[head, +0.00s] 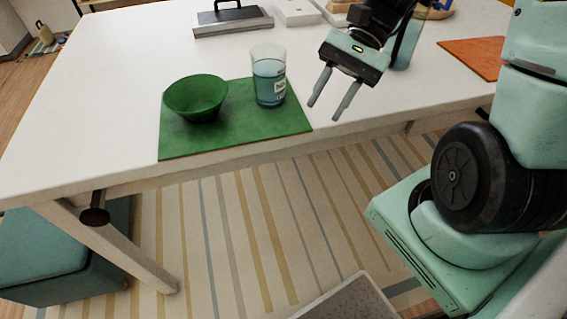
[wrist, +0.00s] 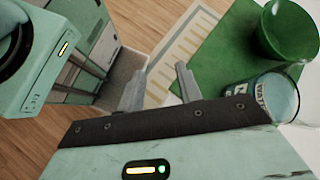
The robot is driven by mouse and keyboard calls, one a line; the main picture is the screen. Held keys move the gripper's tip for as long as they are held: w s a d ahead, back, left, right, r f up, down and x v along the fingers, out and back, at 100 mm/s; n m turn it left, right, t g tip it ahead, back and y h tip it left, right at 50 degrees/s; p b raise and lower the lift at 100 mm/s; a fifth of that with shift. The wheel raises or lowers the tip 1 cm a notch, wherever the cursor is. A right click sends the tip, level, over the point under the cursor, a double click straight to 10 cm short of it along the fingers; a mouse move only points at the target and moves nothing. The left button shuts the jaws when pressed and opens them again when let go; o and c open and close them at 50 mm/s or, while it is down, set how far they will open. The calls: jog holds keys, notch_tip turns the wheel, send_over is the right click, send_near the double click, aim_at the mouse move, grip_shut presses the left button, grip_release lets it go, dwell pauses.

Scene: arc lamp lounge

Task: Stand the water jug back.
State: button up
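The water jug (head: 268,78) is a clear vessel with blue liquid and a white label. It stands upright on the right part of a green mat (head: 240,138). In the wrist view the jug (wrist: 262,97) is at the right, its lower part hidden behind my gripper's body. My gripper (head: 324,111) is open and empty, to the right of the jug and apart from it, with its fingers pointing down toward the table's front edge. In the wrist view the two fingers (wrist: 160,78) are spread with nothing between them.
A green bowl (head: 196,98) sits on the mat left of the jug. A grey box with a black handle (head: 232,20) stands behind. An orange mat (head: 474,55) lies at the right. The white table (head: 95,90) is clear at the left. A teal stool (head: 50,250) stands below.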

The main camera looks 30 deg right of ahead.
jog(key=s+a+n+t+h, duration=0.3)
jog(key=s+a+n+h, duration=0.5)
jog(key=a+n, duration=0.6)
jog(key=s+n, duration=0.1)
jog(key=n, duration=0.3)
jog(key=shift+s+a+r, duration=0.15)
jog(key=shift+s+a, duration=0.05)
jog(key=shift+a, duration=0.15)
notch_tip(320, 180, up, 4)
jog(key=p, duration=0.3)
jog(key=shift+f, duration=0.25)
